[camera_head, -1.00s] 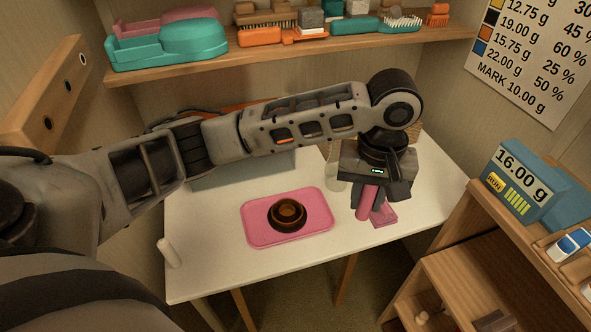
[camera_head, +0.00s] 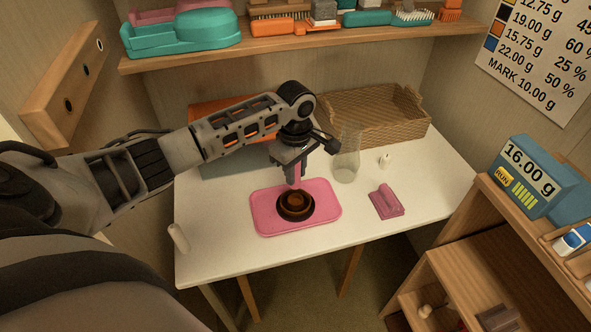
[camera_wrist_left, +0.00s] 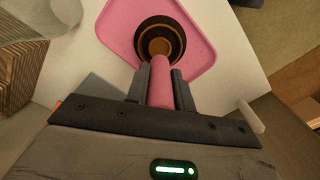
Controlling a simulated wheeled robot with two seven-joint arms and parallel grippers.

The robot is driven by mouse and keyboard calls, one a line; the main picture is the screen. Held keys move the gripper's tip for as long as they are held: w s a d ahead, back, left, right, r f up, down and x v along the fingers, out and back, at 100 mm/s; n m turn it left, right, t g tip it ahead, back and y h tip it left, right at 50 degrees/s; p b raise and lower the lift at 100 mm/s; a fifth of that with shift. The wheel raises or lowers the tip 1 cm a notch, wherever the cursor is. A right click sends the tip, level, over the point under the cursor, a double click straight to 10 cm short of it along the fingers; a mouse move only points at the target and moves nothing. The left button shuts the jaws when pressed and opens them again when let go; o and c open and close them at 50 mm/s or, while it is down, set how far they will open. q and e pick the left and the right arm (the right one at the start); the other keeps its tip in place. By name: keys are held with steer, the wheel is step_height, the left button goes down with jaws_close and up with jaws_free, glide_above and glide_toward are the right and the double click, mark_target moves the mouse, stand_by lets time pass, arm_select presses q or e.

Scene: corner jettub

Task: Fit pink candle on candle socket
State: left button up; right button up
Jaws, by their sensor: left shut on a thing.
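The pink candle (camera_wrist_left: 160,88) is held between the fingers of my left gripper (camera_head: 293,174), which is shut on it. The candle points down, and a short length of it (camera_head: 297,180) shows below the gripper in the head view. The candle socket (camera_head: 295,207) is a dark brown round holder with a lighter ring inside, lying on a pink tray (camera_head: 327,212). In the wrist view the candle's tip overlaps the near side of the socket (camera_wrist_left: 160,32); I cannot tell whether they touch. My right gripper is not in view.
A clear glass vase (camera_head: 346,165) and a small white object (camera_head: 385,160) stand right of the gripper. A folded pink cloth (camera_head: 386,202) lies right of the tray. A wicker basket (camera_head: 385,108) is behind. A white candle-like piece (camera_head: 178,238) stands at the table's left edge.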

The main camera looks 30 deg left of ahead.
mark_target(296, 187)
arm_select(q)
steer(key=shift+d+f+b, duration=0.1)
steer(key=shift+f+b, duration=0.2)
steer(key=shift+f, duration=2.95)
steer(key=shift+s+f+p, duration=0.1)
steer(key=shift+f+p, duration=0.2)
steer(key=shift+f, duration=0.05)
steer(key=o, duration=1.1)
steer(key=shift+c, duration=0.2)
step_height(296, 187, up, 16)
steer(key=shift+f, duration=0.1)
